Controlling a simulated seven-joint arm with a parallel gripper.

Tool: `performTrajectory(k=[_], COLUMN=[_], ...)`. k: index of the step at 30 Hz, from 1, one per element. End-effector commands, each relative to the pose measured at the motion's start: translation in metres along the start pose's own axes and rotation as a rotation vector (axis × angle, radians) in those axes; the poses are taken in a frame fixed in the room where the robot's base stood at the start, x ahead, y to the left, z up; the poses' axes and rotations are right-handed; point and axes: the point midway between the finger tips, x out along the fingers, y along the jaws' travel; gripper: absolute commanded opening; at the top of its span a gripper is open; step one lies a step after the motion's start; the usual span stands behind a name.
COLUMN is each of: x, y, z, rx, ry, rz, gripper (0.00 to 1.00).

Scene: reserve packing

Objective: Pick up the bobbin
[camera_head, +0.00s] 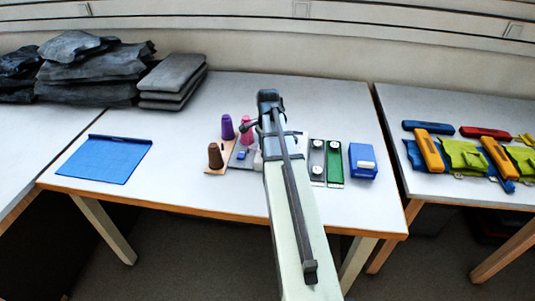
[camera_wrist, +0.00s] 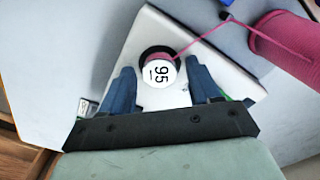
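The bobbin (camera_wrist: 158,73) shows in the wrist view as a white disc marked 95 with a pink edge. It sits at a dark round opening in a white plate (camera_wrist: 152,30). A pink thread runs from it to the upper right, past a dark peg, to a pink spool (camera_wrist: 287,42). My gripper (camera_wrist: 160,68) is open, with one blue finger on each side of the bobbin. Gaps show between the fingers and the disc. In the head view my arm hides the gripper and the bobbin; the pink spool (camera_head: 247,130) stands just left of the arm.
Purple (camera_head: 227,127) and brown (camera_head: 215,156) spools stand left of the arm. Grey and green strips (camera_head: 334,162) and a blue box (camera_head: 362,161) are on its right. A blue mat (camera_head: 104,158) lies at the left of the table (camera_head: 185,188), whose front is clear.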

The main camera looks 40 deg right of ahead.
Motion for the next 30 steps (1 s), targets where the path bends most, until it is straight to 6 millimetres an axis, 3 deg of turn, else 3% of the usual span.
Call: performTrajectory(k=[2, 17, 25, 30], x=[0.0, 0.0, -0.004, -0.019], y=[0.0, 0.0, 0.0, -0.001], z=[0.0, 0.0, 0.0, 0.0], rx=[0.0, 0.0, 0.0, 0.0], ry=[0.0, 0.0, 0.0, 0.001], rz=[0.0, 0.0, 0.0, -0.002], gripper=[0.54, 0.06, 0.05, 0.05])
